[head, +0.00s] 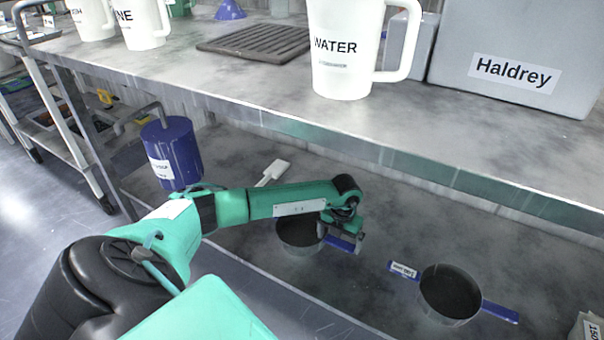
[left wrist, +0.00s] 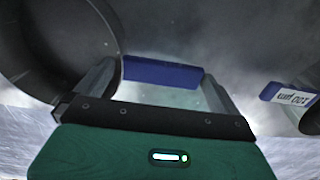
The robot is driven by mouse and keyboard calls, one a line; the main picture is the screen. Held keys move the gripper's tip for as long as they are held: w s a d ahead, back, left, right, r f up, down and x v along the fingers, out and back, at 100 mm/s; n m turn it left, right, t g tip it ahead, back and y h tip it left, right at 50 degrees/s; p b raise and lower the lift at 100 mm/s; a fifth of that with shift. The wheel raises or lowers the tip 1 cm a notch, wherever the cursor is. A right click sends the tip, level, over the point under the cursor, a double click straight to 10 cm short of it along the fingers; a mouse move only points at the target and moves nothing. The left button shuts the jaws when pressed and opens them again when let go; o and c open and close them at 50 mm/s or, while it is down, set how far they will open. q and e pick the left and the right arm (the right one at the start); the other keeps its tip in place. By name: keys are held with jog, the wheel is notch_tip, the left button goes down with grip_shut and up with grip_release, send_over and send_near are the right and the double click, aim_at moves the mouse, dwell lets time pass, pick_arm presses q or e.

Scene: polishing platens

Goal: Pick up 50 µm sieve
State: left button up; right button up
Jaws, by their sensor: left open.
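A round dark sieve (head: 299,236) with a blue handle stands on the lower shelf, partly hidden by my left arm. Its label is not readable. My left gripper (head: 343,238) is over the handle on its right side. In the left wrist view, the blue handle (left wrist: 163,72) lies between the open fingers of the left gripper (left wrist: 158,88), and the sieve's dark body (left wrist: 55,45) is at upper left. A second sieve (head: 450,293) sits to the right; its handle label (left wrist: 290,97) appears to read 100 µm, upside down. My right gripper is not in view.
The upper shelf holds a WATER jug (head: 343,60), a grey Haldrey box (head: 515,60) and a dark ribbed mat (head: 255,42); its edge overhangs the lower shelf. A white scoop-like tool (head: 272,172) lies behind my arm.

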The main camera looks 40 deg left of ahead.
pick_arm(q)
jog(key=shift+f, duration=0.2)
jog(key=c, duration=0.9)
jog(key=shift+c, duration=0.2)
